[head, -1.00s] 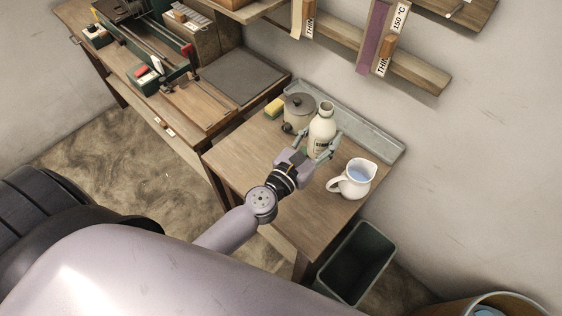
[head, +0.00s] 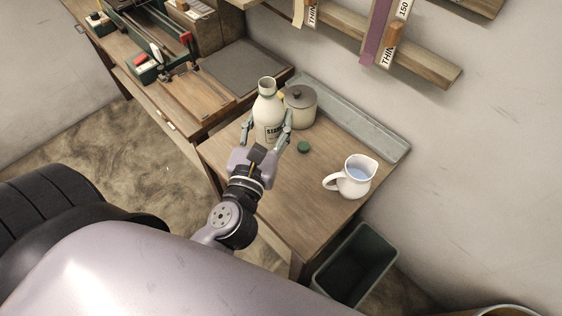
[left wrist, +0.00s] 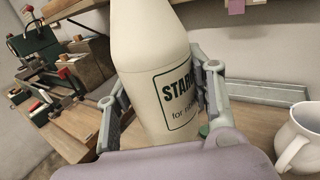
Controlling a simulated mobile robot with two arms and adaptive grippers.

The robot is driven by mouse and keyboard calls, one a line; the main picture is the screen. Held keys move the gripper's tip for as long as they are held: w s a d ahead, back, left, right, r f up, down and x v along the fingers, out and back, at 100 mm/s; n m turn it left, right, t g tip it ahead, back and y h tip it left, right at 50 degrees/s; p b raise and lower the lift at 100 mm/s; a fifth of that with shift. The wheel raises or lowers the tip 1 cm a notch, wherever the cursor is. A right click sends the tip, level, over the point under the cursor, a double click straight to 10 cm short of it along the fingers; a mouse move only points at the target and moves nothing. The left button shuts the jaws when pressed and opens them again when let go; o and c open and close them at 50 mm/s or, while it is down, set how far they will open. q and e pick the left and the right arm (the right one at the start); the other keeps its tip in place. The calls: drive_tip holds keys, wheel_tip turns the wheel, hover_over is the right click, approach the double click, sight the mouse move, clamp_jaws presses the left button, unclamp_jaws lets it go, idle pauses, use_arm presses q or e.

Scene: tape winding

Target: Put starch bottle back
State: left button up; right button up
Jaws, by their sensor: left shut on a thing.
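The cream starch bottle (head: 268,108) stands upright and uncapped at the left part of the small wooden table (head: 300,200). My left gripper (head: 266,137) is shut on the bottle's body, a finger on each side. In the left wrist view the bottle (left wrist: 155,70) fills the middle between the fingers, with its label partly covered by the right finger. I cannot tell whether its base touches the table. A green cap (head: 304,147) lies on the table right of the bottle. My right gripper is not in view.
A lidded pot (head: 300,106) stands close behind the bottle. A white jug (head: 353,177) with bluish liquid is at the table's right. A grey metal tray (head: 350,118) runs along the wall. A bench (head: 200,105) with a winding device adjoins at left. A dark bin (head: 355,268) stands below.

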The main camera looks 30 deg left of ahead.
use_arm(q)
drive_tip(key=w+a+r+n+g+y, duration=0.1)
drive_tip(key=w+r+n+y, duration=0.1)
drive_tip(key=w+y, duration=0.25)
drive_tip(key=shift+n+g+h, duration=0.25)
drive_tip(key=shift+n+g, duration=0.05)
drive_tip(key=shift+n, duration=0.1)
drive_tip(key=shift+w+a+f+b, duration=0.15)
drive_tip(key=shift+f+b, duration=0.3)
drive_tip(key=shift+f, duration=2.8)
drive_tip(key=shift+w+f+b, duration=0.1)
drive_tip(key=shift+f+b, duration=0.35)
drive_tip(key=shift+f, duration=2.8)
drive_tip(key=shift+w+a+f+b, duration=0.15)
drive_tip(key=shift+f+b, duration=0.3)
drive_tip(key=shift+f, duration=2.8)
drive_tip(key=shift+f, duration=0.1)
drive_tip(key=o, duration=0.9)
drive_tip(key=shift+f, duration=0.1)
drive_tip(key=o, duration=0.5)
